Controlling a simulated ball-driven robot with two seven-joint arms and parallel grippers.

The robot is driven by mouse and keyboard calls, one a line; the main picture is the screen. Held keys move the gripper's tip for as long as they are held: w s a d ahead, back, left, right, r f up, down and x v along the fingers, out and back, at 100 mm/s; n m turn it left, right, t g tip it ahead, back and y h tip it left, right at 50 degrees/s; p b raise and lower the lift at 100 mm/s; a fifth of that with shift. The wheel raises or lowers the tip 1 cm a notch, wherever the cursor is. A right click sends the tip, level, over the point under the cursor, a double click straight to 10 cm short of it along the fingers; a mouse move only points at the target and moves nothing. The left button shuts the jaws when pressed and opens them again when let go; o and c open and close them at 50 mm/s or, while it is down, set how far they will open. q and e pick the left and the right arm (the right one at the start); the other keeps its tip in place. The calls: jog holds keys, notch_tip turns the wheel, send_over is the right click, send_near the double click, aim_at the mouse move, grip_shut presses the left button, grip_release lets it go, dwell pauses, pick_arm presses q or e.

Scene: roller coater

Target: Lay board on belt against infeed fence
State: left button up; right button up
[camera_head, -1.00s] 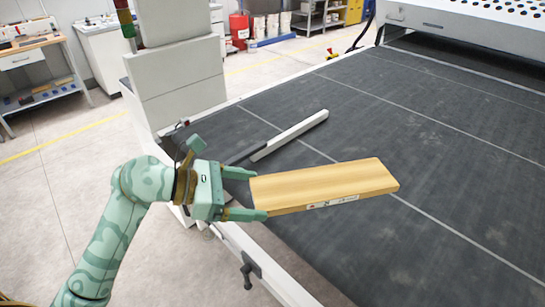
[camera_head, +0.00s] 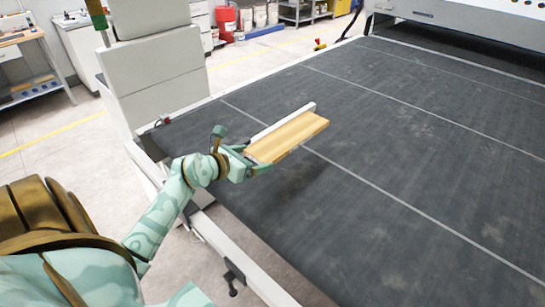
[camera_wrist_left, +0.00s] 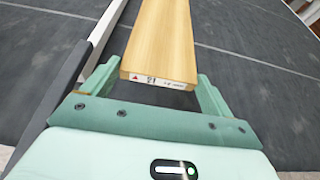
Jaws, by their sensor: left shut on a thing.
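The board (camera_head: 290,137) is a pale wooden plank with a printed label on its near end. My left gripper (camera_head: 252,160) is shut on that end. The board is roughly parallel to the infeed fence (camera_head: 306,110), a white bar with a dark near section, and overlaps part of it in the head view. In the left wrist view, the board (camera_wrist_left: 163,35) lies between the fingers, with a strip of belt between it and the fence (camera_wrist_left: 103,35). A dark shadow on the belt (camera_head: 390,140) suggests that the board is above it. My right gripper is out of view.
A grey machine housing (camera_head: 160,75) stands left of the belt, and a pale rail (camera_head: 255,280) runs along its near edge. The machine opening (camera_head: 470,55) is at the far end. The belt right of the board is clear.

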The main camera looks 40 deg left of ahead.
pick_arm(q)
jog(key=w+a+f+b, duration=0.1)
jog(key=w+f, duration=0.1)
jog(key=w+a+f+b, duration=0.1)
jog(key=w+f, duration=0.2)
jog(key=w+a+f+b, duration=0.1)
jog(key=w+f+b, duration=0.1)
jog(key=w, duration=0.1)
jog(key=shift+w+a+f, duration=0.15)
jog(key=shift+a+f, duration=0.1)
jog(key=shift+f, duration=0.05)
jog(key=f, duration=0.1)
jog(key=f+b, duration=0.1)
jog(key=f, duration=0.1)
jog(key=shift+w+a+f, duration=0.1)
jog(key=shift+w+f, duration=0.1)
jog(key=shift+w, duration=0.05)
jog(key=o, duration=1.1)
jog(key=shift+s, duration=0.1)
jog(key=shift+o, duration=0.2)
jog(key=p+v, duration=0.2)
jog(key=v, duration=1)
jog(key=shift+r, duration=0.15)
